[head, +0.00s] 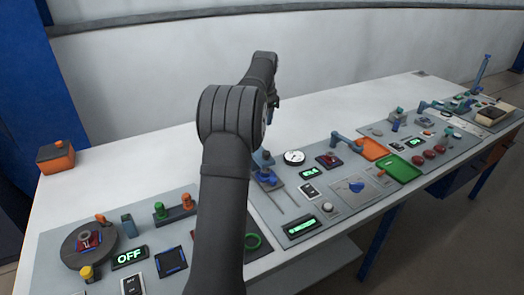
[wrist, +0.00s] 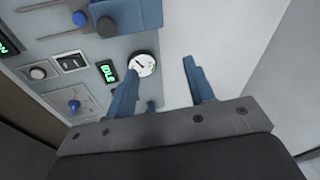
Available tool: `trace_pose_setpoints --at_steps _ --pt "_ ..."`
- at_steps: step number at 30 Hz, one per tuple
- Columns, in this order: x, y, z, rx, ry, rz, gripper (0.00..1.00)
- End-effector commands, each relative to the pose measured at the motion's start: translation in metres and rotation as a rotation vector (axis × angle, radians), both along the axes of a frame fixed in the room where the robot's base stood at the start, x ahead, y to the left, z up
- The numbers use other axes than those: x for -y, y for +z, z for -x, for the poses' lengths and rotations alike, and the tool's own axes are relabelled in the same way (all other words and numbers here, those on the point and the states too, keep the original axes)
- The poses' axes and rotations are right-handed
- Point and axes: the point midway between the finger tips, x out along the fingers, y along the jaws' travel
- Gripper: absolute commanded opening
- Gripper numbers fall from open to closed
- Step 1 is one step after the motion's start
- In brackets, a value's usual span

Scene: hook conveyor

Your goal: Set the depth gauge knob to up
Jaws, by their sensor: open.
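A blue knob (head: 356,186) sits on a square grey plate on the middle panel; it also shows at the lower left of the wrist view (wrist: 75,106). No label is readable, so I cannot tell whether it is the depth gauge knob. A round white gauge (head: 294,157) stands behind it to the left and shows beside the left finger in the wrist view (wrist: 143,64). My gripper (wrist: 160,65) is open and empty, its blue fingers apart. In the head view it is mostly hidden behind my arm, raised above the table's back part.
A green display (head: 301,227) and a grey knob (head: 328,207) lie in front on the same panel. An orange tray (head: 373,149) and a green tray (head: 400,168) lie to the right. A white wall (head: 330,45) stands behind; the table's back strip is mostly clear.

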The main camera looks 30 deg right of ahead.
Motion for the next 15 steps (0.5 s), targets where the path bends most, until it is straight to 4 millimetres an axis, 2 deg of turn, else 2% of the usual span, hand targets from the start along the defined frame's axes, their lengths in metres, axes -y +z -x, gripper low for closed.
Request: trace_pose_setpoints --at_steps 1,7,15 --pt "0.000 -0.010 -0.006 0.041 0.024 0.028 0.49" --pt "0.005 -0.040 -0.025 0.215 0.106 0.173 0.49" --pt "0.007 -0.064 -0.025 0.406 0.164 0.417 0.49"
